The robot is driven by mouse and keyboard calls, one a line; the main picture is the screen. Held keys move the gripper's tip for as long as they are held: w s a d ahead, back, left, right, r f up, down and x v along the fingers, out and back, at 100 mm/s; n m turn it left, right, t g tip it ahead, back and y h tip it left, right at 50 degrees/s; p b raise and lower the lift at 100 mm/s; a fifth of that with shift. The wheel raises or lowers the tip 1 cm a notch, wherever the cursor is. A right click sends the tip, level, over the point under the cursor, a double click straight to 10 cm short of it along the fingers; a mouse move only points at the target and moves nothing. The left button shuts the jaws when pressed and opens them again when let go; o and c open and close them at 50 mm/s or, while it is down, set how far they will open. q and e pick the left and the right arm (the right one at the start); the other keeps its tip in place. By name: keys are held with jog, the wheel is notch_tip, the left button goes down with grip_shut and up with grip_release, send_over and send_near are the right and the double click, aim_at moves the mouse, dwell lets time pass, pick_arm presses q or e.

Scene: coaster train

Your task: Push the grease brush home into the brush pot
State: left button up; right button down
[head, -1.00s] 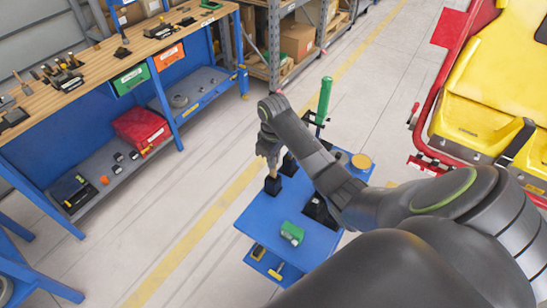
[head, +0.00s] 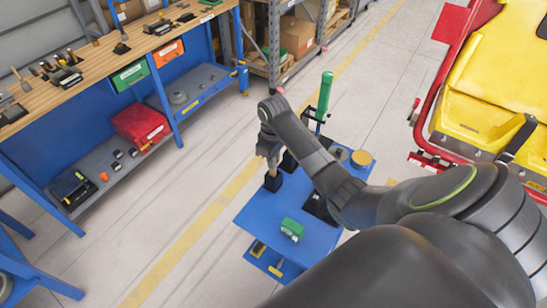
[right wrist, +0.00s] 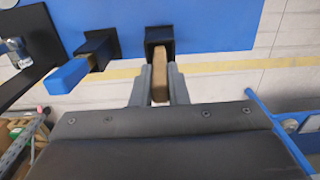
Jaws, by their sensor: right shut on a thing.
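The grease brush shows in the right wrist view as a wooden handle (right wrist: 159,78) between the two grey fingers of my right gripper (right wrist: 159,98). Its far end meets the mouth of the black square brush pot (right wrist: 159,37); how deep it sits is hidden. In the head view my right gripper (head: 269,158) points down, just above the same pot (head: 272,182), which stands at the left edge of the blue cart top (head: 258,215). The gripper is shut on the brush. My left gripper is not in view.
A second black holder with a blue-handled tool (right wrist: 68,76) stands beside the pot. The cart also carries a green-topped block (head: 291,228), a round tan-topped thing (head: 361,159) and a tall green handle (head: 325,92). A workbench (head: 90,67) stands left, a yellow coaster car (head: 490,90) right.

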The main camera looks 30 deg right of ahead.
jog(key=shift+f, duration=0.3)
jog(key=c, duration=0.5)
grip_release()
notch_tip(320, 180, up, 2)
jog(key=p, duration=0.2)
jog(key=shift+r+p, duration=0.25)
jog(key=shift+p, duration=0.15)
jog(key=shift+r, duration=2.3)
